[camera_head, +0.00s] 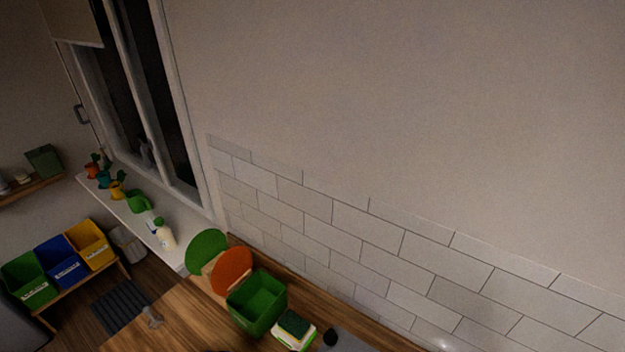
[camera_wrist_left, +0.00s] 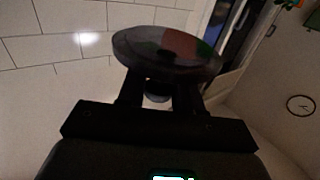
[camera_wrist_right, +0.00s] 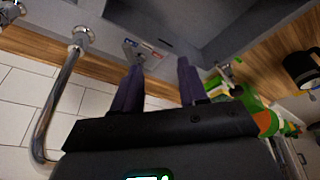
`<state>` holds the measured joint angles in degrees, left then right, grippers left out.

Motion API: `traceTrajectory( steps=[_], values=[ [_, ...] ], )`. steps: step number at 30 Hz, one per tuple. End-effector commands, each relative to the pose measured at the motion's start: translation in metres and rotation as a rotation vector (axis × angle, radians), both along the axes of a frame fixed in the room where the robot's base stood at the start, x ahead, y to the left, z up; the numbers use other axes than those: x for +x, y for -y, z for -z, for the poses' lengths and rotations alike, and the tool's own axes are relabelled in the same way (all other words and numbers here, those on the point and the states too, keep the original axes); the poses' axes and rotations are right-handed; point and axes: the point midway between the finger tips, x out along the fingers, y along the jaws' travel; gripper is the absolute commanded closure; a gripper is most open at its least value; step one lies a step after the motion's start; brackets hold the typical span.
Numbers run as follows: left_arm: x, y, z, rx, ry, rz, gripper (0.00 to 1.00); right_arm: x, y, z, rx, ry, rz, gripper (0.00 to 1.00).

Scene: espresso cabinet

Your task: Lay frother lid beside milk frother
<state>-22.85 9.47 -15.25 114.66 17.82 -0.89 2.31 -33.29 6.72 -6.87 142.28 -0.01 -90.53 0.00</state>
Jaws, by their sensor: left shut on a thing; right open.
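My left gripper (camera_wrist_left: 158,88) is shut on the frother lid (camera_wrist_left: 150,48), a round, dark, glassy disc. Its fingers close around a small knob under the disc, and the lid is held up in the air with wall tiles and a window behind it. My right gripper (camera_wrist_right: 160,68) is open and empty, with its two dark fingers apart over the grey sink area. Neither gripper shows in the head view. I cannot make out the milk frother for certain; a black jug-like vessel (camera_wrist_right: 301,68) stands at the right of the right wrist view.
A chrome faucet (camera_wrist_right: 60,100) rises left of my right gripper. In the head view, a green bin (camera_head: 257,302), orange and green discs and a sponge (camera_head: 294,324) sit on the wooden counter (camera_head: 165,312) by the tiled wall.

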Motion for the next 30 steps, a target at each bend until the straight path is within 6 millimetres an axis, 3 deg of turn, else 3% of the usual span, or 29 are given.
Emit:
traceTrajectory(
  steps=[1, 6, 26, 30],
  values=[
    [-0.002, 0.0, -0.007, 0.0, -0.002, 0.0, 0.95, 0.0, 0.0, -0.013, 0.0, 0.0, 0.0, 0.57],
    [-0.005, 0.0, -0.007, -0.003, -0.002, -0.001, 0.95, 0.0, 0.0, -0.022, 0.0, -0.001, 0.0, 0.57],
    [-0.006, 0.007, -0.001, 0.001, 0.001, 0.027, 0.95, 0.0, 0.001, -0.021, -0.006, -0.003, -0.003, 0.57],
    [0.001, 0.011, 0.009, 0.003, 0.005, 0.076, 0.95, 0.0, 0.002, 0.004, -0.007, 0.001, -0.005, 0.57]
  ],
)
